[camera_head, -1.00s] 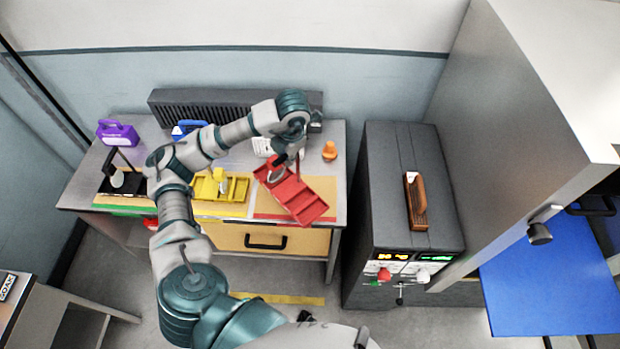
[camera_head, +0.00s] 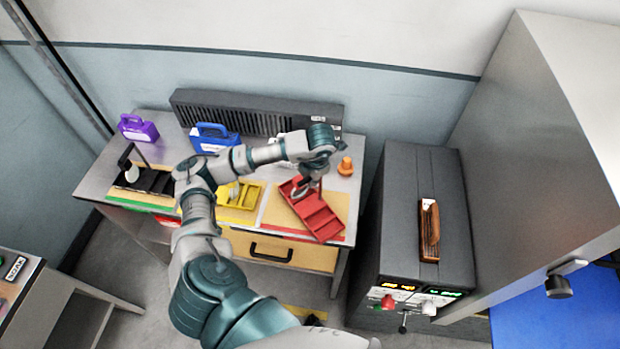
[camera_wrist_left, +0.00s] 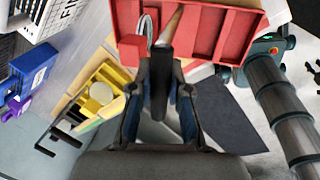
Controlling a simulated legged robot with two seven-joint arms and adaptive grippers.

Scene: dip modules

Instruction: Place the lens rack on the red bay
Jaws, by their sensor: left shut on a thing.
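The lens rack appears to be the red tray with several compartments (camera_head: 318,213). My left gripper (camera_head: 302,188) is shut on it near its far left end. The rack is turned diagonally over the right front of the table. In the left wrist view the rack (camera_wrist_left: 225,35) fills the top, with my left gripper (camera_wrist_left: 160,62) closed at its near wall, beside a grey curved piece. The red bay (camera_head: 274,209) is a tan patch with a red border, partly hidden under the rack. I cannot tell whether the rack touches it. My right gripper is out of view.
Left of the bay stand a yellow tray (camera_head: 240,213) and a black module (camera_head: 150,182). Behind are a blue case (camera_head: 215,140), a purple case (camera_head: 138,129) and an orange knob-like object (camera_head: 345,166). A dark cabinet (camera_head: 398,210) stands close to the table's right.

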